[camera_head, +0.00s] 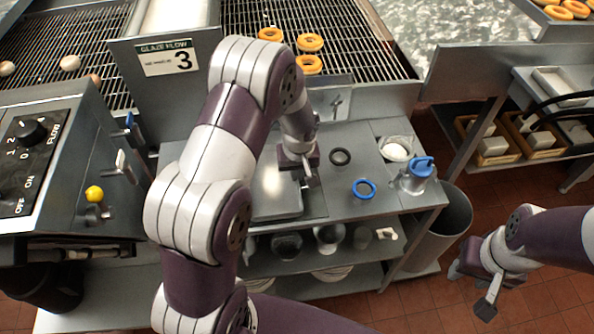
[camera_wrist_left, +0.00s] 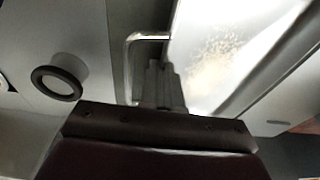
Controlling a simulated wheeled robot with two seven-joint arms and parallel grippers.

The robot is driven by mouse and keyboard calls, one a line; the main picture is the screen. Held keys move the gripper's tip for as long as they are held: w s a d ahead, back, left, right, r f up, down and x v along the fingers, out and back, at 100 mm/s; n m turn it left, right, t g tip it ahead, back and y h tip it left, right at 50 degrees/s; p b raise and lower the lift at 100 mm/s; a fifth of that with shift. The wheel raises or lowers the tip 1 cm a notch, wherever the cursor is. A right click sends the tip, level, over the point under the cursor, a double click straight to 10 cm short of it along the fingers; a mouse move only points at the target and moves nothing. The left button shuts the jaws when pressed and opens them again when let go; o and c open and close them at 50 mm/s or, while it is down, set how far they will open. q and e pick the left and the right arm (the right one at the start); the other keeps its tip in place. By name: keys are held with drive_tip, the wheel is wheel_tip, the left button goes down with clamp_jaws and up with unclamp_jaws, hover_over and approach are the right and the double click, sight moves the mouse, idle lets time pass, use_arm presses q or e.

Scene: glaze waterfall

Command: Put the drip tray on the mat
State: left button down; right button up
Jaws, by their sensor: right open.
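The drip tray (camera_head: 277,200) is a shiny pale metal tray on the steel worktop, partly hidden by my left arm. In the left wrist view the drip tray (camera_wrist_left: 215,50) shows a bright, speckled surface and a bent metal handle (camera_wrist_left: 131,65) on its side. A darker flat area, perhaps the mat (camera_head: 314,204), shows along the tray's right side; how much lies under the tray is hidden. My left gripper (camera_head: 307,180) is at the tray's right side, its fingers (camera_wrist_left: 160,68) close together by the handle. Whether they grip it is unclear. My right gripper (camera_head: 477,290) is open, away from the worktop.
A black ring (camera_head: 340,157), a blue ring (camera_head: 363,189) and a blue-topped jug (camera_head: 417,177) are on the worktop to the right. A white-filled bowl (camera_head: 396,150) is behind the jug. A grey bin (camera_head: 447,225) stands beside the table. The glaze machine's panel (camera_head: 168,75) rises behind.

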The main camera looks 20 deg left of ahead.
use_arm(q)
drive_tip(key=shift+f, duration=0.15)
drive_tip(key=shift+f, duration=0.1)
drive_tip(key=c, duration=1.4)
unclamp_jaws()
drive_tip(key=shift+o, duration=0.2)
drive_tip(key=shift+r, duration=0.3)
wheel_tip(320, 180, up, 11)
drive_tip(key=s+d, duration=0.1)
drive_tip(key=s, duration=0.1)
drive_tip(key=s+d+m+h, duration=0.1)
drive_tip(key=s+m, duration=0.5)
drive_tip(key=s, duration=0.8)
drive_tip(key=shift+s+d+m, duration=0.3)
drive_tip(key=shift+s+d, duration=0.05)
drive_tip(key=shift+d, duration=0.5)
